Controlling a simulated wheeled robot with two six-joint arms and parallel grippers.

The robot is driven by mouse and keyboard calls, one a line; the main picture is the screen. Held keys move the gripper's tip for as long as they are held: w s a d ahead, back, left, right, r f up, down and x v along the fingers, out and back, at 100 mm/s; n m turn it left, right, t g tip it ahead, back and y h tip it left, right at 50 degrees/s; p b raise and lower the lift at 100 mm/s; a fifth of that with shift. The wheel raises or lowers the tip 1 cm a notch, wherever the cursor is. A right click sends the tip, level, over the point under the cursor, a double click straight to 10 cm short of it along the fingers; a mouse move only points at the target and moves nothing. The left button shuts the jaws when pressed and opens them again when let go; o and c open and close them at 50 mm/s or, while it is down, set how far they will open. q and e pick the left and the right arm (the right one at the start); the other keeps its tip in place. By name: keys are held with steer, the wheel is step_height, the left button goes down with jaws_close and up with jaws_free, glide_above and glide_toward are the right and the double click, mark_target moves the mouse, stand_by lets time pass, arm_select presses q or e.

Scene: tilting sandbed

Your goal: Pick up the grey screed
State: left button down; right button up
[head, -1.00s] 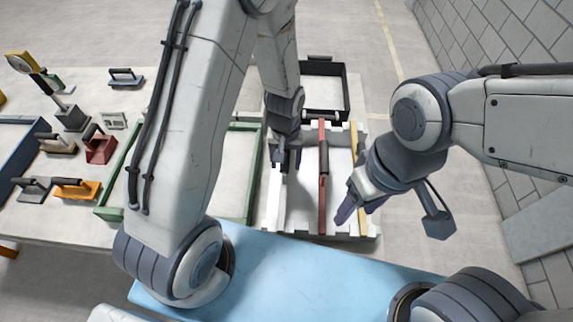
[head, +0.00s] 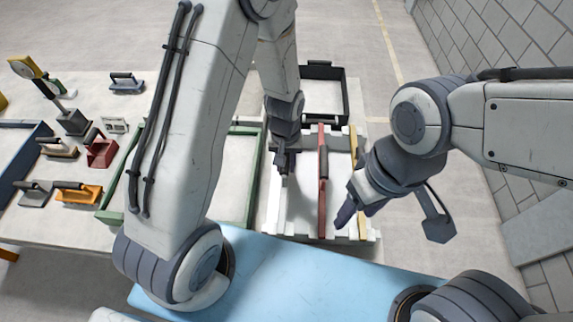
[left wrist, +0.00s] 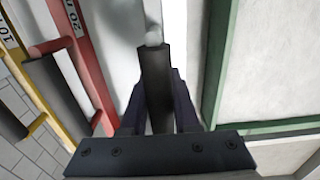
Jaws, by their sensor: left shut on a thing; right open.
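The grey screed shows best in the left wrist view, where its dark upright handle (left wrist: 155,78) stands between the two fingers. Its bar lies in the white rack (head: 300,237) and is mostly hidden by my left arm and gripper in the head view. My left gripper (left wrist: 157,115) is shut on the handle; in the head view it (head: 285,160) points down into the rack, left of the red screed (head: 323,185). My right gripper (head: 350,212) is open and empty at the rack's right side, over the yellow screed (head: 362,228).
A green-framed bed (left wrist: 222,60) lies close left of the rack in the head view. A black tray (head: 345,92) stands behind the rack. Several floats and trowels, such as an orange one (head: 78,193), lie on the left of the table. A blue surface (head: 280,275) is in front.

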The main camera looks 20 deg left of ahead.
mark_target(285, 155)
arm_select(q)
step_height(285, 155, up, 4)
steer(key=p, duration=0.3)
steer(key=s+d+r+p, duration=0.4)
steer(key=s+d+r, duration=0.1)
steer(key=s, duration=0.5)
steer(key=shift+s+r+p, duration=0.3)
steer(key=shift+r+p, duration=0.1)
steer(key=shift+r, duration=0.2)
steer(key=c, duration=1.4)
jaws_free()
steer(key=shift+c, duration=0.2)
jaws_close()
